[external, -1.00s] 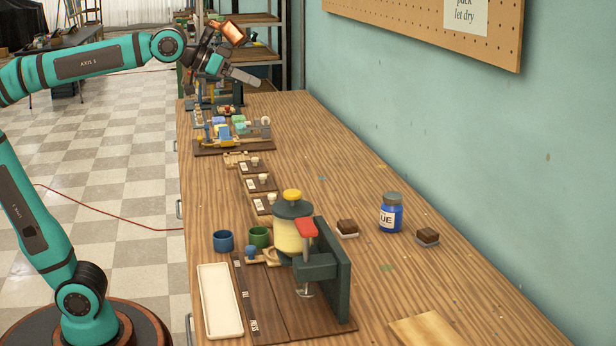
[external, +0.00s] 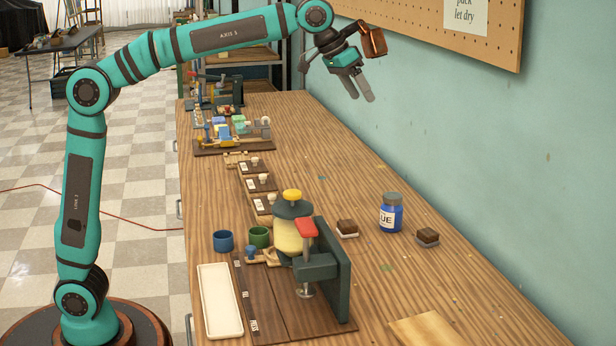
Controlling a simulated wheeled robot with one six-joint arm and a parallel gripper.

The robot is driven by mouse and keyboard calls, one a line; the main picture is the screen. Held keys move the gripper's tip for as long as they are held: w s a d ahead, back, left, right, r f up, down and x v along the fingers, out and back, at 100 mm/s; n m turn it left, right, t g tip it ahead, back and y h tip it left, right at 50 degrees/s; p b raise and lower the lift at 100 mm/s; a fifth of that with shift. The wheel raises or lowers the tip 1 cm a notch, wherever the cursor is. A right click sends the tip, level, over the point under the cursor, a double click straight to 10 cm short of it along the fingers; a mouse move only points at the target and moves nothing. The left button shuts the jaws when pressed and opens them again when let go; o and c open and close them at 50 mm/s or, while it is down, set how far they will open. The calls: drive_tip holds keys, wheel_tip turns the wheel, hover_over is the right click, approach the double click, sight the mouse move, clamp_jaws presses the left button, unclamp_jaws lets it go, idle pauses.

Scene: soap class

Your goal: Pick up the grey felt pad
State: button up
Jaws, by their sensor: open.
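Two small brown-topped blocks lie on the wooden bench. The right one (external: 428,238) has a grey layer underneath, which looks like the grey felt pad, and sits right of the blue glue jar. The left one (external: 347,228) has a paler layer underneath and sits left of the jar. My gripper (external: 361,98) is open and empty, high above the bench near the wall. It is well above and up-left of the grey-bottomed block, with its fingers pointing down and slightly right.
The blue jar (external: 391,214) stands between the two blocks. A dark press (external: 338,270) with a yellow container (external: 291,236) stands to the left. A cream tray (external: 220,300) lies at the front left, and a light board (external: 428,329) at the front. Bench around the right block is mostly clear.

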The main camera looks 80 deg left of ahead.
drive_tip(key=w+d+f+g, duration=0.3)
drive_tip(key=w+d+f, duration=0.4)
drive_tip(key=w, duration=0.3)
drive_tip(key=g+y, duration=0.1)
drive_tip(key=g, duration=0.2)
hover_over(428, 234)
wheel_tip(428, 234, down, 8)
drive_tip(key=shift+n, duration=0.4)
drive_tip(key=f, duration=1.2)
drive_tip(key=shift+d+f, duration=0.15)
drive_tip(key=shift+d, duration=0.2)
drive_tip(key=shift+a+f, duration=0.15)
drive_tip(key=shift+f, duration=1.2)
drive_tip(key=shift+a+f, duration=0.15)
drive_tip(key=shift+f, duration=1.2)
drive_tip(key=shift+c, duration=0.2)
drive_tip(key=c, duration=1)
